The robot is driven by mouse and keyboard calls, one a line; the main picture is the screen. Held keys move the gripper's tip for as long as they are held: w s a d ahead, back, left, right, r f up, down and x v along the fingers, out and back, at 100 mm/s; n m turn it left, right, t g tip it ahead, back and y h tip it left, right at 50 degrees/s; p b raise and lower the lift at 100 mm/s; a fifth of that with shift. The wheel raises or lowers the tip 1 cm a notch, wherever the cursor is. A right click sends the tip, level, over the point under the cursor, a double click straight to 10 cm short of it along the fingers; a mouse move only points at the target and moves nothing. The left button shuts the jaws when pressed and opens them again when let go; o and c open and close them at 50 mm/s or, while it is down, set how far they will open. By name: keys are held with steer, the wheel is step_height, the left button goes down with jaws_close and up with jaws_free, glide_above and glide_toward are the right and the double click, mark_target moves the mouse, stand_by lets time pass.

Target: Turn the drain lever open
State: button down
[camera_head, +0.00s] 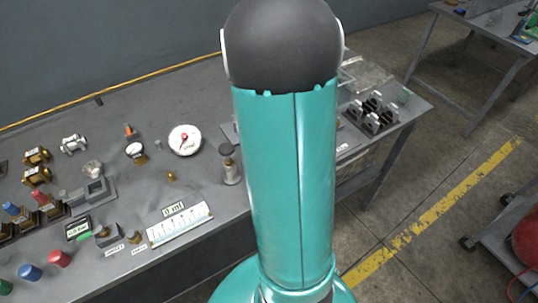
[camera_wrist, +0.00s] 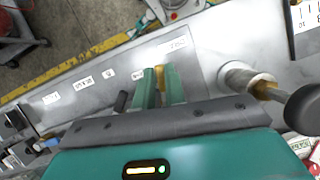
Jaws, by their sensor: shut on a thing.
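In the wrist view, my gripper (camera_wrist: 160,84) points at a grey panel with its two green fingers close together. A narrow brass-coloured piece (camera_wrist: 160,75) shows between the fingers, and I take it for the drain lever. The fingers are shut on it, and they and the gripper body hide most of it. A small black handle-like part (camera_wrist: 122,101) lies just left of the fingers. In the head view, my teal arm covers the gripper and the lever. How far the lever is turned cannot be told.
The labelled grey panel (camera_wrist: 97,88) lies around the fingers. A pale cylinder with a brass neck (camera_wrist: 236,76) and a dark round knob (camera_wrist: 304,108) stand close on the right.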

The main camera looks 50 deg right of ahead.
steer(key=shift+d+n+h, duration=0.35)
steer(key=shift+n+h, duration=0.05)
steer(key=shift+n, duration=0.6)
steer(key=c, duration=1.5)
jaws_free()
steer(key=shift+o, duration=0.2)
steer(key=shift+s, duration=0.1)
steer(key=v, duration=1.4)
steer(key=shift+f, duration=0.1)
